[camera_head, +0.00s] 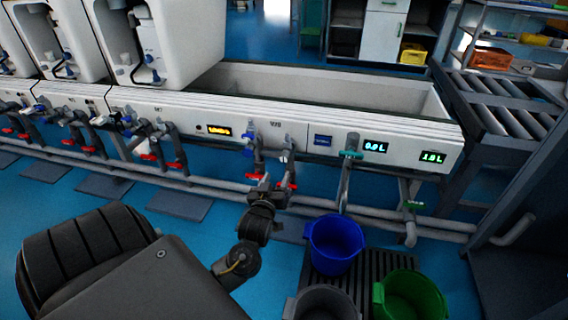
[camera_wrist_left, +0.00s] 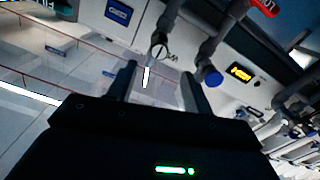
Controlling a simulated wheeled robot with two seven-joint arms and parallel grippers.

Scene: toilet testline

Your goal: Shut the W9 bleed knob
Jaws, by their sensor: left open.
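The W9 label (camera_head: 276,125) is on the white bench front, above a pair of grey pipes. A small round fitting (camera_wrist_left: 158,52) with a white pointer (camera_wrist_left: 146,76) shows near the lettering in the left wrist view; I take it for the bleed knob. The white piece also shows in the head view (camera_head: 284,157). My left gripper (camera_head: 272,184) is just below and in front of these pipes. In the left wrist view its open fingers (camera_wrist_left: 158,88) stand either side of the white pointer, with no visible grip. My right gripper is not in view.
A blue knob (camera_head: 249,137) and red handles (camera_head: 291,180) sit close by on the pipes. An amber display (camera_head: 219,130) is to the left. Blue (camera_head: 334,243), grey (camera_head: 325,303) and green (camera_head: 411,298) buckets stand at the lower right. Similar pipework crowds the left.

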